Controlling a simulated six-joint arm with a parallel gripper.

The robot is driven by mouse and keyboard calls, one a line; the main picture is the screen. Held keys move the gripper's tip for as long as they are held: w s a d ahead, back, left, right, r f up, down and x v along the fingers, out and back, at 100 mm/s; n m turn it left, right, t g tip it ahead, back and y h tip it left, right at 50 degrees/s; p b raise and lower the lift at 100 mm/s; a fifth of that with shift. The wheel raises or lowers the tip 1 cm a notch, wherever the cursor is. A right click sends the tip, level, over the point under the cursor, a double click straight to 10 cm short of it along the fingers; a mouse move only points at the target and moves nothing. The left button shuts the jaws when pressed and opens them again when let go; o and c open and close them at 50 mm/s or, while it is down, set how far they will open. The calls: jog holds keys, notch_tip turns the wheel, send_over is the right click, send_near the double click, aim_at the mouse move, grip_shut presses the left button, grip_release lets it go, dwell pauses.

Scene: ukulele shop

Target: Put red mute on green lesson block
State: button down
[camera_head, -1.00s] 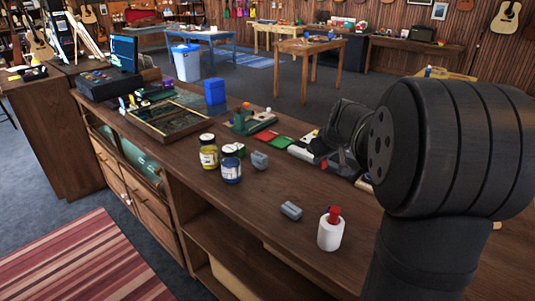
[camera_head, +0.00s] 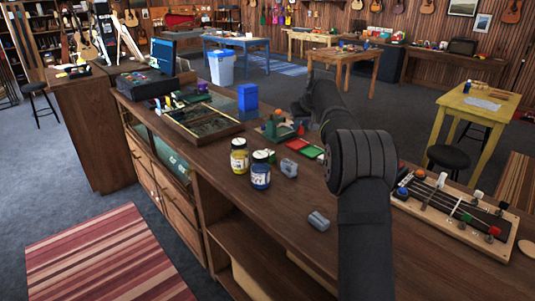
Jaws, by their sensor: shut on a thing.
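A flat green block (camera_head: 311,151), taken as the green lesson block, lies on the wooden counter beside a flat red one (camera_head: 294,142). My arm reaches away over the counter, and my gripper (camera_head: 301,118) is at its far end, small and dark, near and behind these blocks. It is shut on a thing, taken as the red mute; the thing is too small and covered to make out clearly. I cannot tell its height above the counter.
A yellow-labelled jar (camera_head: 239,156), a blue jar (camera_head: 260,170) and grey pieces (camera_head: 318,221) stand left of my arm. A dark-lined tray (camera_head: 203,122) and blue box (camera_head: 248,97) are farther back. A fretboard-like board with coloured knobs (camera_head: 455,217) lies right.

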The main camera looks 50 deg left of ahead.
jog(key=s+a+f, duration=0.1)
jog(key=a+f, duration=0.1)
jog(key=a, duration=0.1)
jog(key=s+a+f, duration=0.2)
jog(key=a, duration=0.2)
jog(key=s+a+f, duration=0.2)
jog(key=a+f, duration=0.1)
jog(key=a, duration=0.1)
jog(key=shift+a, duration=0.1)
jog(key=shift+f, duration=2)
jog(key=shift+f, duration=0.15)
jog(key=c, duration=1.3)
grip_release()
jog(key=shift+c, duration=0.2)
jog(key=shift+r, duration=0.2)
jog(key=v, duration=1.2)
